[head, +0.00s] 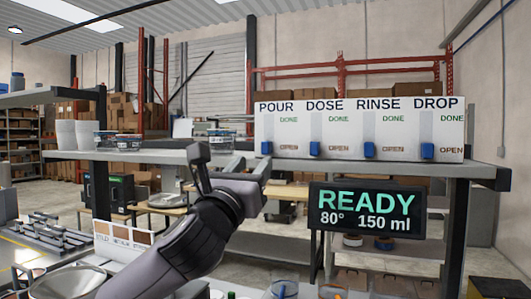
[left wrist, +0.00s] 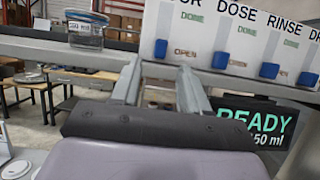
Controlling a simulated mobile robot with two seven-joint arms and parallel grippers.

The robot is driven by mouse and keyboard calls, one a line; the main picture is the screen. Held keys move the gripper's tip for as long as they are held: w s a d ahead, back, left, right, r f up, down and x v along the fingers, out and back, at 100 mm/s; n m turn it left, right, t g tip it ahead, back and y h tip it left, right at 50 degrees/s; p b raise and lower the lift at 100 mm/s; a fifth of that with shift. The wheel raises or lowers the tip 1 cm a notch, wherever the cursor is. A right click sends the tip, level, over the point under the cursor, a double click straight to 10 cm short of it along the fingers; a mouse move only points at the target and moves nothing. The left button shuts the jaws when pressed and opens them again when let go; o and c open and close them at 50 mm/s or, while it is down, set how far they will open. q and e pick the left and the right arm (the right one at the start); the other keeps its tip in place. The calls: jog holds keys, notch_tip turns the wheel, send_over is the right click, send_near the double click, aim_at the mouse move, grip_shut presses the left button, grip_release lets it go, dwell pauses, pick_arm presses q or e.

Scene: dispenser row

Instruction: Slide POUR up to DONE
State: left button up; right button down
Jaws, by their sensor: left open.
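The white panel (head: 364,120) carries channels labelled POUR, DOSE, RINSE and DROP, each with a blue knob. The POUR knob (head: 266,148) is at the bottom of its channel, with the green DONE mark well above it. The same knob shows in the left wrist view (left wrist: 160,48), beside the word OPEN. My left gripper (head: 232,165) is open and empty, in front of the shelf edge, below and left of the POUR knob in the head view. In the left wrist view the knob is just beyond and above the gap between the fingers (left wrist: 160,82), apart from them.
The other knobs, DOSE (head: 315,149), RINSE (head: 369,150) and DROP (head: 427,151), are also low. The grey shelf (head: 190,157) runs under the panel. A READY display (head: 367,209) hangs below it. White cups (head: 77,134) and clear tubs (head: 128,142) stand left on the shelf.

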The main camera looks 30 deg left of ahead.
aim_at(264, 150)
pick_arm(q)
jog(key=shift+p+x, duration=0.75)
jog(key=shift+x, duration=2.35)
grip_shut()
